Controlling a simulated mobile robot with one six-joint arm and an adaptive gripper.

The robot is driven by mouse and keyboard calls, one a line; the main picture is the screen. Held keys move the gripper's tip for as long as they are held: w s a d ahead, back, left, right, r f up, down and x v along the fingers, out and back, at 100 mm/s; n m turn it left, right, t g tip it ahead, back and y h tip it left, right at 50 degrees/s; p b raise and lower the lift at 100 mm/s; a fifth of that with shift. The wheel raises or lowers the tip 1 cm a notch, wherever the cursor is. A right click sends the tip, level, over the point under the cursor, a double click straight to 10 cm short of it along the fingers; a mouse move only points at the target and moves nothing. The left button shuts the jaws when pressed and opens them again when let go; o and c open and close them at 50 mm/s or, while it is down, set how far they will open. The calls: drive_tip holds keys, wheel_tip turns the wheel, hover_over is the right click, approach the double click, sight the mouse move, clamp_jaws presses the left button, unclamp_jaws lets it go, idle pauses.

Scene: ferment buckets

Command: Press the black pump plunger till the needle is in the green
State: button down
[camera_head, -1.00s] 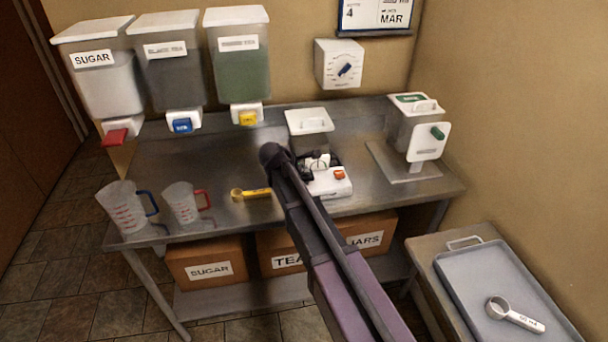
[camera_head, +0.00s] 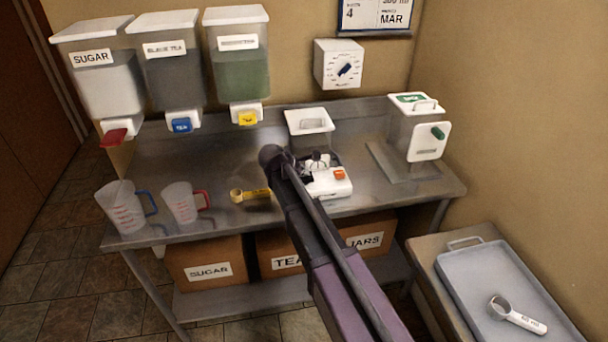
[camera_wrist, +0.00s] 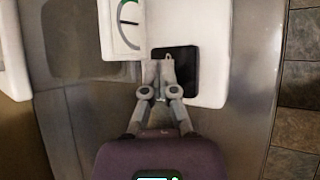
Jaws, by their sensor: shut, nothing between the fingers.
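The white pump unit (camera_head: 328,185) sits on the steel table in the head view, partly behind my arm. The black pump plunger (camera_wrist: 184,72) shows in the wrist view as a dark square pad on the white body. My gripper (camera_wrist: 159,68) is shut and empty, with its fingertips over the left part of the pad. I cannot tell whether they touch it. The gauge (camera_wrist: 128,22) stands just left and above the pad in the wrist view, with a green arc and a dark needle. Its upper part is cut off, and I cannot tell whether the needle is in the green.
A yellow scoop (camera_head: 250,195) and two measuring jugs, one red-handled (camera_head: 183,203), are to the left. A dispenser (camera_head: 413,130) stands at the right. A grey tray (camera_head: 470,275) holds a spoon.

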drive_tip(key=shift+f+b, duration=0.8)
drive_tip(key=shift+f, duration=0.05)
idle(1.1)
drive_tip(key=shift+r, duration=0.2)
drive_tip(key=shift+r+p, duration=1.75)
drive_tip(key=shift+p, duration=0.25)
drive_tip(key=shift+r+p, duration=2.5)
drive_tip(key=shift+r, duration=0.05)
drive_tip(key=shift+f, duration=0.1)
